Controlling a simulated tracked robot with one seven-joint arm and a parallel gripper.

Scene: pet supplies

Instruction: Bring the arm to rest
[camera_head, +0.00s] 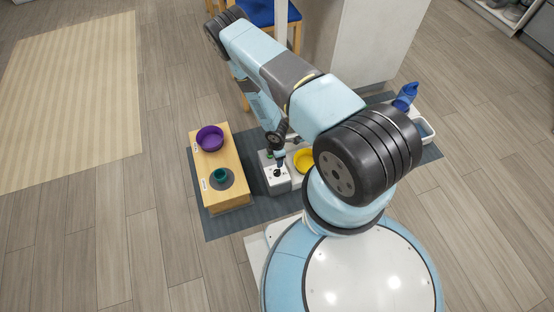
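My arm reaches away from my base, bends at a high elbow, and comes down over the dark grey mat (258,222). My gripper (279,160) is small in this view, close above a white box (278,184) with a dark round spot on its top. I cannot tell whether the gripper touches the box. The fingers are too small and too much covered by the wrist to show whether they are open or shut, or whether they hold anything.
A wooden bench (238,197) bears a purple bowl (210,138) and a green cup (221,175) on a grey disc. A yellow bowl (304,159) sits right of the box. A blue object (406,96) and white tray (425,131) stand right. A white cabinet (375,40) and blue-seated chair (262,13) stand behind.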

